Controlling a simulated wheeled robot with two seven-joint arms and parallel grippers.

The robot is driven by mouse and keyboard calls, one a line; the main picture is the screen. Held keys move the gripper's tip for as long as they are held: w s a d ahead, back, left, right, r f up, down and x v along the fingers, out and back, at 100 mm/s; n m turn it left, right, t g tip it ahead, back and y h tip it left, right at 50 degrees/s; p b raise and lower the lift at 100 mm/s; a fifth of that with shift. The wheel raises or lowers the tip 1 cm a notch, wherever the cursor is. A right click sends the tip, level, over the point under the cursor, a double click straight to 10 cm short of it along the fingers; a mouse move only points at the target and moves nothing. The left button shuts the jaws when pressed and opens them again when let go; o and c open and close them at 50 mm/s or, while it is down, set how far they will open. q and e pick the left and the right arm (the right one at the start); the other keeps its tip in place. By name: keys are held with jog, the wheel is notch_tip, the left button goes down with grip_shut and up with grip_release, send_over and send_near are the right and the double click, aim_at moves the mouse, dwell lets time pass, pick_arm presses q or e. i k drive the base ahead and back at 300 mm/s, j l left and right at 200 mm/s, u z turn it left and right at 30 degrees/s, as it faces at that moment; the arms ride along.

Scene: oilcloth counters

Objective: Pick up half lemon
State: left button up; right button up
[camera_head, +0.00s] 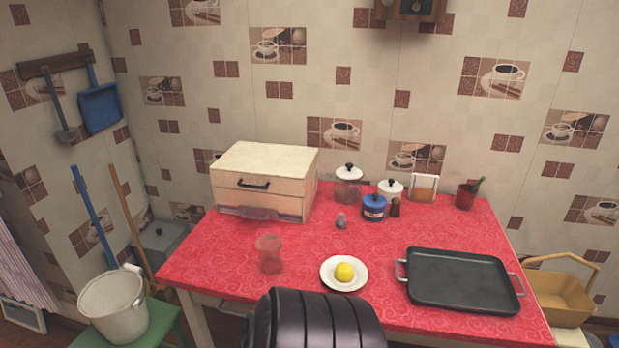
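A yellow half lemon (344,271) rests on a small white plate (357,283) near the front middle of the red table. Its rounded yellow side shows, and I cannot make out a cut face. A dark ribbed cylindrical part, which I take to be mine, stands at the bottom middle of the view, just in front of the table and below the plate. Neither of my grippers is in view.
A black tray (460,280) with side handles lies right of the plate. A reddish glass (269,254) stands to its left. A cream drawer box (262,181) and several jars occupy the back of the red table (420,230). A bucket (113,305) stands at left.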

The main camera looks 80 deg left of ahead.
aim_at(343, 273)
jog(key=u, duration=3)
